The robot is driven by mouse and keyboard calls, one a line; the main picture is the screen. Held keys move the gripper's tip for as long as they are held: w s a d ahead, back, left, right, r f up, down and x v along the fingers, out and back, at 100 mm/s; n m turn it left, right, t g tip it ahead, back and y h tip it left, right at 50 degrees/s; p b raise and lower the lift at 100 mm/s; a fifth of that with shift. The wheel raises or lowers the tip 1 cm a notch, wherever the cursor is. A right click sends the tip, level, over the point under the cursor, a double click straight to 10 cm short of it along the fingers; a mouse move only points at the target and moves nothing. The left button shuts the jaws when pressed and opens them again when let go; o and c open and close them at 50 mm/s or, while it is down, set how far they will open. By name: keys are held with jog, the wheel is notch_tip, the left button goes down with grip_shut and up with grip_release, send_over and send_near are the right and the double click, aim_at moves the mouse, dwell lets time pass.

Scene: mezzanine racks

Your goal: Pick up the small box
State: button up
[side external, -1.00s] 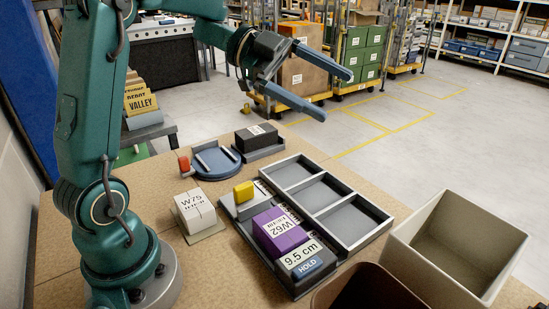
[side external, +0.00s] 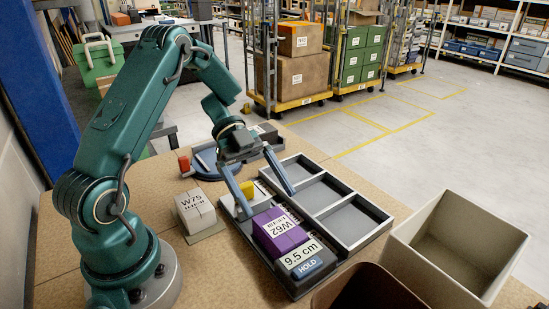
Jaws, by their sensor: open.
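A white box marked W75 (side external: 195,211) sits on a mat left of the tray. A black box (side external: 266,131) stands behind, partly hidden by my arm.
A grey three-compartment tray (side external: 345,218) stands empty right of the gauge tray. A beige open bin (side external: 470,250) and a brown bin (side external: 370,290) stand at front right. Bare tabletop (side external: 200,270) lies at front left.

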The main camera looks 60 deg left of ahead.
aim_at(273, 220)
notch_tip(273, 220, down, 4)
jog(key=shift+d+r, duration=0.1)
jog(key=shift+x, duration=2.5)
jog(key=shift+c, duration=0.3)
jog(key=c, duration=1.5)
jog(key=shift+o, duration=0.2)
